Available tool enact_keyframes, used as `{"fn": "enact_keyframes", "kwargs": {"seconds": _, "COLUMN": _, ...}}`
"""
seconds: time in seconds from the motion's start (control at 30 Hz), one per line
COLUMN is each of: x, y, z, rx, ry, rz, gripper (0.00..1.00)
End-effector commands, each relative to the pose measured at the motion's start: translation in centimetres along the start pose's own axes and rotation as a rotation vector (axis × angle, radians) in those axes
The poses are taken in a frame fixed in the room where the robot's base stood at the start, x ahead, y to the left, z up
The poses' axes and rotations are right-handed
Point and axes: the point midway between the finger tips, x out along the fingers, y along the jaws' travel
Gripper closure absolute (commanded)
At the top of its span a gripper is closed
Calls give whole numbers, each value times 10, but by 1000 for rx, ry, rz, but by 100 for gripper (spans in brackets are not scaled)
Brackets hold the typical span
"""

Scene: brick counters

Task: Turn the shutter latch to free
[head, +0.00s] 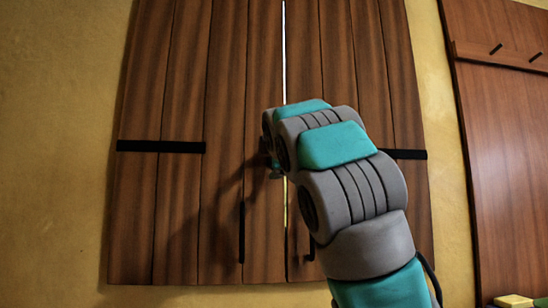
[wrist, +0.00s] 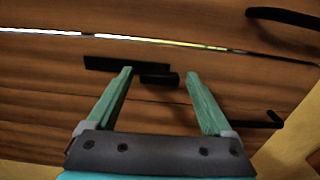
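Brown wooden plank shutters (head: 225,85) stand closed, with a thin bright gap between the two leaves. It also shows in the wrist view (wrist: 60,85), where the gap runs across the top. The latch (wrist: 105,63) is a black bar lying along the planks beside the gap, with a short black block (wrist: 160,79) just below it. My gripper (wrist: 160,74) is open, with its green fingers on either side of the block. The left fingertip overlaps the bar in the picture; I cannot tell whether it touches. In the head view my arm hides the latch.
Black handles (head: 241,232) stand low on the shutters, one on each side of the gap; one shows at the wrist view's upper right (wrist: 285,17). Black hinge straps (head: 160,146) cross the outer planks. A wooden panel with pegs (head: 505,150) is at the right.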

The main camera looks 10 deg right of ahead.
Motion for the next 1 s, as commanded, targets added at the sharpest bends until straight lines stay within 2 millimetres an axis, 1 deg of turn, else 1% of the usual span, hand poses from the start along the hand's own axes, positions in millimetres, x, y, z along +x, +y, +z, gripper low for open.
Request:
{"fn": "enact_keyframes", "kwargs": {"seconds": 0.3, "x": -1, "y": 0, "z": 0, "rx": 1, "ry": 0, "rz": 0, "gripper": 10}}
{"fn": "enact_keyframes", "kwargs": {"seconds": 0.47, "x": -10, "y": -1, "z": 0, "rx": 1, "ry": 0, "rz": 0, "gripper": 10}}
{"fn": "enact_keyframes", "kwargs": {"seconds": 0.57, "x": -23, "y": 0, "z": 0, "rx": 1, "ry": 1, "rz": 4, "gripper": 10}}
{"fn": "enact_keyframes", "kwargs": {"seconds": 0.83, "x": -67, "y": 0, "z": -1, "rx": 0, "ry": 2, "rz": 5, "gripper": 10}}
{"fn": "enact_keyframes", "kwargs": {"seconds": 0.9, "x": -74, "y": 0, "z": 0, "rx": 0, "ry": 0, "rz": 2, "gripper": 10}}
{"fn": "enact_keyframes", "kwargs": {"seconds": 1.0, "x": -78, "y": 0, "z": 0, "rx": 1, "ry": 0, "rz": 1, "gripper": 10}}
